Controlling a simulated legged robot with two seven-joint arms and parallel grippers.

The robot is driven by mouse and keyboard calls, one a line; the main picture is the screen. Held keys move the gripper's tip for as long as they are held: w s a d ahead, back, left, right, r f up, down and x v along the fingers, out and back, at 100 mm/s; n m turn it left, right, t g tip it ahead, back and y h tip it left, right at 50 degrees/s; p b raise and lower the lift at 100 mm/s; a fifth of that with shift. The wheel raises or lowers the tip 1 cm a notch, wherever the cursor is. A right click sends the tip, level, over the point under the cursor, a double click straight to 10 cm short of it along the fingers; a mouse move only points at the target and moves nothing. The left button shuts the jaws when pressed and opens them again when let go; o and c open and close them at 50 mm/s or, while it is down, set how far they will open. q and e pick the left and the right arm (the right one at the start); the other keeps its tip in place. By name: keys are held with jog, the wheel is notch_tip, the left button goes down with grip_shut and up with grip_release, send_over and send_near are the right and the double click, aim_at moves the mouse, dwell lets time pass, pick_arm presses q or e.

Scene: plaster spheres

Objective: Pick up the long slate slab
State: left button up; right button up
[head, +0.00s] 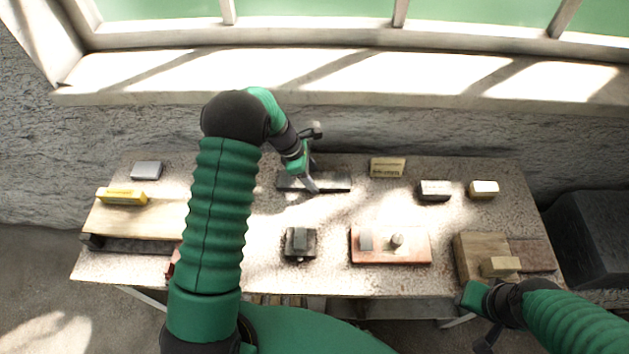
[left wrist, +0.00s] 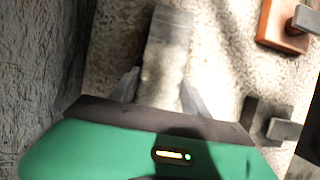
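The long slate slab (head: 335,184) is a dark, flat, narrow bar lying on the worktable, back of its middle. My left gripper (head: 309,184) reaches down over the slab's left half. In the left wrist view the slab (left wrist: 168,50) runs away from the gripper as a grey strip. The open fingers (left wrist: 160,92) stand on either side of it, with a gap showing at least on the right. The slab's near end is hidden by the gripper body. My right gripper (head: 485,318) is off the table's front right corner, away from the slab; its fingers are unclear.
Around the slab stand a lettered tan block (head: 387,167), a dark block with a pale top (head: 434,190), a small dark stand (head: 300,244) and a reddish board (head: 390,257). A yellow block (head: 122,196) lies on a wooden board at left. The wall is close behind the table.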

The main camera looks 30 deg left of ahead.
pick_arm(q)
jog(key=shift+s+a, duration=0.1)
jog(key=shift+a, duration=0.2)
jog(key=c, duration=0.5)
jog(key=shift+d, duration=0.15)
grip_shut()
jog(key=shift+d, duration=0.1)
